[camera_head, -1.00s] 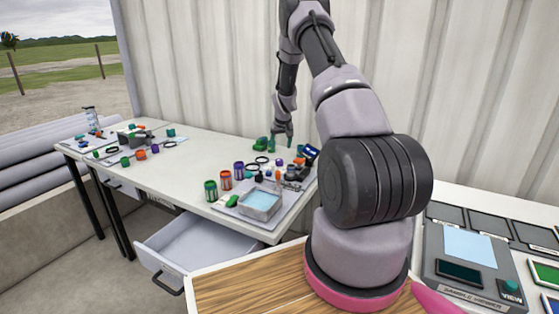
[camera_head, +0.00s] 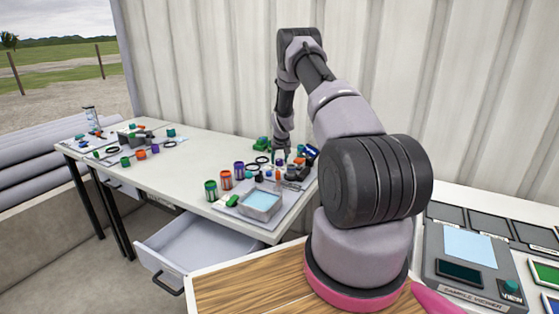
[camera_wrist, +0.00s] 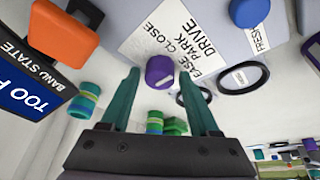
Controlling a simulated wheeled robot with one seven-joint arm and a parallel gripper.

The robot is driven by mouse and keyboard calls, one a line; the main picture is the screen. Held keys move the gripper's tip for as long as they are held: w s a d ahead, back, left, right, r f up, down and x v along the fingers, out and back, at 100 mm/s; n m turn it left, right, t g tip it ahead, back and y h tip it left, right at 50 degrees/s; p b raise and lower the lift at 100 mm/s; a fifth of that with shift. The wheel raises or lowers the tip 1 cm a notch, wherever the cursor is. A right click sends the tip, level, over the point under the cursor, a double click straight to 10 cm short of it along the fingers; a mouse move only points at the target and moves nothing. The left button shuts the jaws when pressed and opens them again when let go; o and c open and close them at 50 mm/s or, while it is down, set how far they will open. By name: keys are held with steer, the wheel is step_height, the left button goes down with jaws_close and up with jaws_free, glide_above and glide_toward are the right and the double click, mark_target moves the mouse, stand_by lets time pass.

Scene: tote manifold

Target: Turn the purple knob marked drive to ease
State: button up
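The purple knob (camera_wrist: 160,72) shows in the wrist view beside a white label plate (camera_wrist: 178,40) reading EASE CLOSE, PARK and DRIVE. My gripper (camera_wrist: 158,76) is open, with its teal fingers apart and one on either side of the knob in the picture. I cannot tell how far the fingertips are from the knob in depth, and I see no clear contact. In the head view my gripper (camera_head: 281,153) is down over the back right end of the white table, where the knob is too small to make out surely.
An orange block (camera_wrist: 63,32) and a dark TOO P... display (camera_wrist: 35,85) are at left in the wrist view. A blue knob (camera_wrist: 248,12) and black rings (camera_wrist: 243,78) are at right. A metal tray (camera_head: 260,203) and an open drawer (camera_head: 200,250) are in front.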

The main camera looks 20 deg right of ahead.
jaws_close()
steer(key=shift+a+m, duration=0.1)
steer(key=shift+m, duration=0.2)
steer(key=m, duration=0.1)
steer(key=m+h, duration=0.1)
steer(key=m, duration=0.1)
steer(key=shift+w+a+g+h, duration=0.1)
steer(key=shift+a+g+h, duration=0.05)
steer(key=shift+g+h, duration=0.15)
steer(key=m+g, duration=0.1)
steer(key=m, duration=0.2)
steer(key=m+h, duration=0.1)
steer(key=m, duration=0.2)
steer(key=shift+w+g, duration=0.1)
steer(key=shift+g, duration=0.3)
steer(key=shift+m, duration=0.3)
steer(key=shift+o, duration=2.1)
jaws_free()
